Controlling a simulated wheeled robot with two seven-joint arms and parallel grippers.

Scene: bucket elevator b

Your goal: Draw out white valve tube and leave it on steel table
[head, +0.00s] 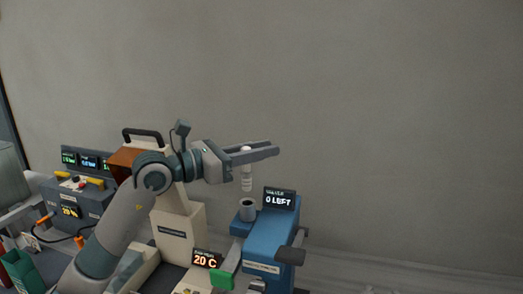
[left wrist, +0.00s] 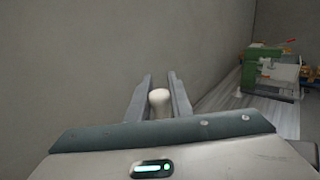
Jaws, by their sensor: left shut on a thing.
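The white valve tube (head: 247,172) hangs upright from my left gripper (head: 262,151), which is shut on its upper end. The tube's lower end is just above the grey round socket (head: 247,210) on top of the blue machine (head: 258,243), and a small gap shows between them. In the left wrist view the tube's white top (left wrist: 159,97) sits between the two fingers (left wrist: 160,92). The steel table cannot be told for certain in these views. My right gripper is not in view.
A small display (head: 279,199) reading "0 LEFT" stands right beside the socket. A cream unit with a black handle (head: 143,134) stands behind my left arm. A dark box with lit displays (head: 88,162) is at the left. The wall fills the background.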

